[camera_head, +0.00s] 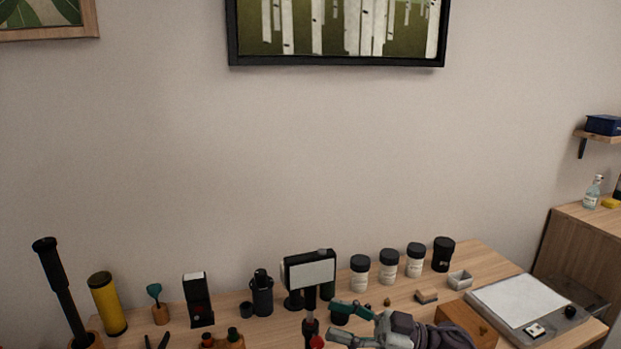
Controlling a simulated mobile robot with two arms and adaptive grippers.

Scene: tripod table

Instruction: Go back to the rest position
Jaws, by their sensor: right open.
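My right gripper (338,321) is low in the head view, in front of the wooden table (455,258). Its teal fingers are apart and point left, and I see nothing held between them. The gripper's arm, with dark cable wrapping, runs down to the right. A small device with a pale screen (311,274) stands just behind and left of the fingers. A dark post with a red part (317,342) is close to the fingertips; whether they touch is unclear. My left gripper does not show.
Several white jars with black lids (388,268) stand behind the gripper. A wooden box (470,322) and grey board (530,303) lie right. A yellow cylinder (107,303), tall black tube (59,290) and black box (197,300) stand left. The wall above is clear below a framed picture (337,62).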

